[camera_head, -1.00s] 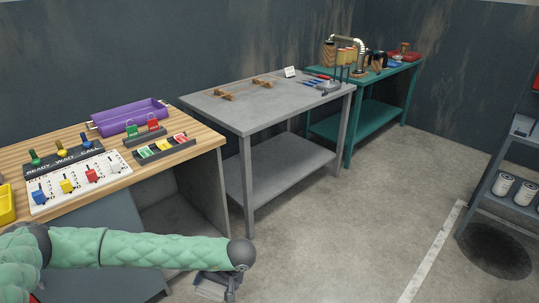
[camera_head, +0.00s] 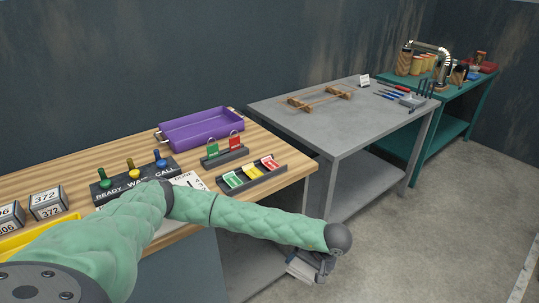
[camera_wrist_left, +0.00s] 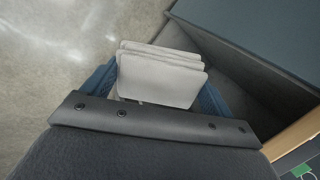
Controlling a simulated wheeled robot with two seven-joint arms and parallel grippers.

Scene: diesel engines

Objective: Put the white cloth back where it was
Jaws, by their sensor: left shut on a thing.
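The white cloth (camera_wrist_left: 160,76) is a folded, pale grey-white pad between the fingers of my left gripper (camera_wrist_left: 158,98) in the left wrist view. In the camera_head view my left gripper (camera_head: 308,268) hangs low beyond the green sleeve of my left arm, in front of the wooden bench's right end. A small pale part of the cloth (camera_head: 300,270) shows there. The gripper is shut on the cloth, above the concrete floor and beside the bench. My right gripper is not in view.
A grey metal table (camera_head: 345,138) with a wooden frame and tools, and a green bench (camera_head: 455,92), stand beyond. The floor right of them is clear.

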